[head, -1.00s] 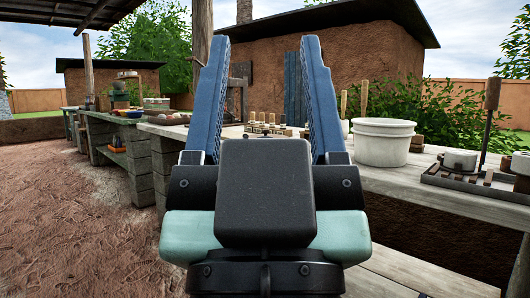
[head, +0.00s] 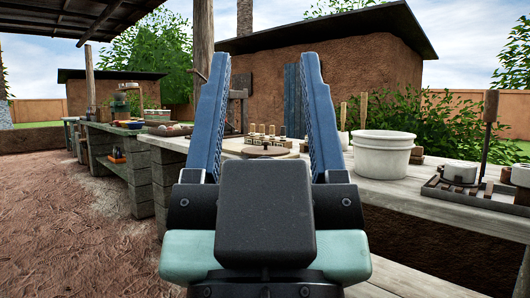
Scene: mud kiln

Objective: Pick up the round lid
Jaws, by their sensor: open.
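A flat round brown disc with a small dark knob, which looks like the round lid (head: 263,152), lies on the wooden bench (head: 400,187). It shows in the gap between the fingers of my gripper (head: 268,64). The gripper is open and empty, with its two blue fingers raised in front of the camera. The lid appears farther off than the fingers, with no visible contact. The black gripper body hides the bench just in front of the lid, and the fingers may cover its sides.
Several small wooden-topped pieces (head: 268,138) stand behind the lid. A white bucket (head: 382,154) stands to its right, then a dark rack (head: 475,192) with white cups and an upright post (head: 488,120). More benches run back at left beside open dirt ground (head: 60,220).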

